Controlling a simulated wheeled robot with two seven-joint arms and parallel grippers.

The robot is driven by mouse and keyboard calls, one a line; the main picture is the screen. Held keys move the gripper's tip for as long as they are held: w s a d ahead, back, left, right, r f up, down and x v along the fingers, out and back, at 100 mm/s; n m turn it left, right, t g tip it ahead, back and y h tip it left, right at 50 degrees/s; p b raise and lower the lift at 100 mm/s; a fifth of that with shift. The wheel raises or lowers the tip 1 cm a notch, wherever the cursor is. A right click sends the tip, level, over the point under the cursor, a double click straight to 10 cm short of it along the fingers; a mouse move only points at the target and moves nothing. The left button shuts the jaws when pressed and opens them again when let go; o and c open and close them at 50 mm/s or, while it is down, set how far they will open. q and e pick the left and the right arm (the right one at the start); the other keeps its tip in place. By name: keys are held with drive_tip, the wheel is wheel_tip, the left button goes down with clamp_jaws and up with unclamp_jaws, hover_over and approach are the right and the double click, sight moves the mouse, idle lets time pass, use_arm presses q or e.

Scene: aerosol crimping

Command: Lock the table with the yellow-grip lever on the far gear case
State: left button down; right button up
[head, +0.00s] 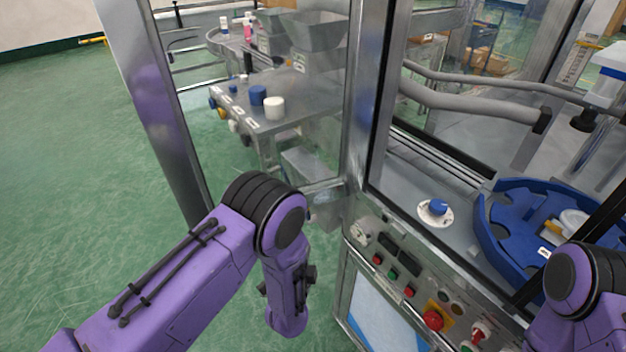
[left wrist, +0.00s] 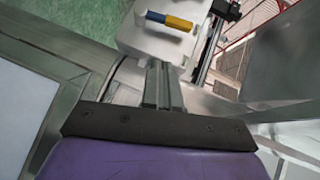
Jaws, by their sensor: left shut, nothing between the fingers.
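In the left wrist view, a lever with a yellow grip (left wrist: 180,23) and a blue section lies across a white case (left wrist: 150,40) at the top of the picture. My left gripper (left wrist: 163,70) is shut and empty, its fingers pointing at the case just below the lever. Whether the fingertips touch the case I cannot tell. In the head view my left arm bends down at the middle, and its fingers are not visible. My right arm shows at the lower right edge of the head view, with its gripper out of the picture.
The blue star-shaped table (head: 490,215) sits inside the machine at right, with a blue knob (head: 438,207) beside it. A control panel with a red button (head: 433,320) is at the front. A metal frame post (head: 362,100) stands in the middle. Green floor is open at left.

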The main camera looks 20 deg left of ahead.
use_arm(q)
drive_tip(key=w+a+m+p, duration=0.1)
drive_tip(key=w+a+p, duration=0.2)
drive_tip(key=w, duration=1)
drive_tip(key=shift+a+t, duration=0.25)
drive_tip(key=shift+t, duration=0.15)
use_arm(e)
wheel_tip(320, 180, up, 4)
drive_tip(key=shift+r, duration=0.1)
use_arm(q)
drive_tip(key=shift+w+d, duration=0.1)
drive_tip(key=shift+w, duration=0.05)
